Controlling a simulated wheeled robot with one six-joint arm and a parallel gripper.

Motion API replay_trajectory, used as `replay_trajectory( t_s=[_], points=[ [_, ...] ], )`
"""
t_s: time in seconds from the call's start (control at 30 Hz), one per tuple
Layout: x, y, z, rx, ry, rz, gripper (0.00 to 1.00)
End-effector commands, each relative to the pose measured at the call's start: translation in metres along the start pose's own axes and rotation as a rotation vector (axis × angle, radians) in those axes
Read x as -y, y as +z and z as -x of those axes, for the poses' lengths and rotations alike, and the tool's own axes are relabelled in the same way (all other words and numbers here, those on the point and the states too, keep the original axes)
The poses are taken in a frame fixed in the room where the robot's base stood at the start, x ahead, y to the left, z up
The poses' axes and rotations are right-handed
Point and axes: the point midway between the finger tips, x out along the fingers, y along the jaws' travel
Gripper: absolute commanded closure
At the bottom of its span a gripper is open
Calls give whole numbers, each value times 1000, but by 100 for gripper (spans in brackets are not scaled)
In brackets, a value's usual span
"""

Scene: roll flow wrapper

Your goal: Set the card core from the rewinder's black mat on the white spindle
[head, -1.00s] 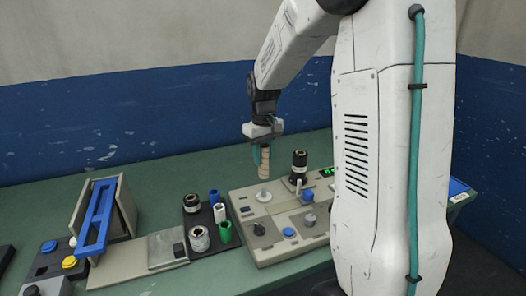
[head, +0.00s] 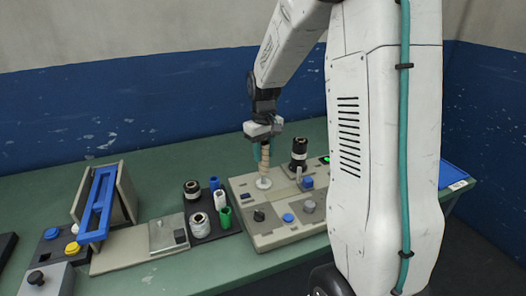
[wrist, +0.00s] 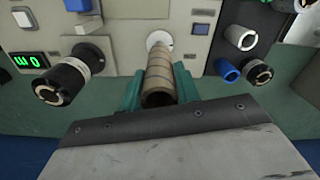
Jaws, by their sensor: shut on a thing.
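My gripper (head: 264,140) is shut on the card core (head: 264,160), a tan tube with darker bands. The core hangs upright below the jaws. In the wrist view the core (wrist: 158,78) sits between the teal fingers (wrist: 158,92), its near open end facing the camera. The white spindle (head: 263,184) is on the grey-beige machine, right at the core's lower end. Its white round base (wrist: 159,39) shows just past the core's far end in the wrist view. The spindle's post is hidden, and I cannot tell whether the core is around it.
A black spool (head: 299,153) stands on the machine (head: 280,238) right of the core. Knobs and blue buttons (head: 288,217) are in front. A dark tray (head: 225,232) with several small rolls lies to the left, beyond it a blue-framed stand (head: 97,205).

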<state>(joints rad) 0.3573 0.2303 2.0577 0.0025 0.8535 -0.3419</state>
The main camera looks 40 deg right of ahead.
Motion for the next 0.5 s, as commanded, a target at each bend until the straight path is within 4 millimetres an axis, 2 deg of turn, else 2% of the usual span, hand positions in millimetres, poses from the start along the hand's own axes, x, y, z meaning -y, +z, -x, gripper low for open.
replay_trajectory(
  t_s=[0.5],
  points=[
    [0, 0, -7, 0, 0, 0, 90]
  ],
)
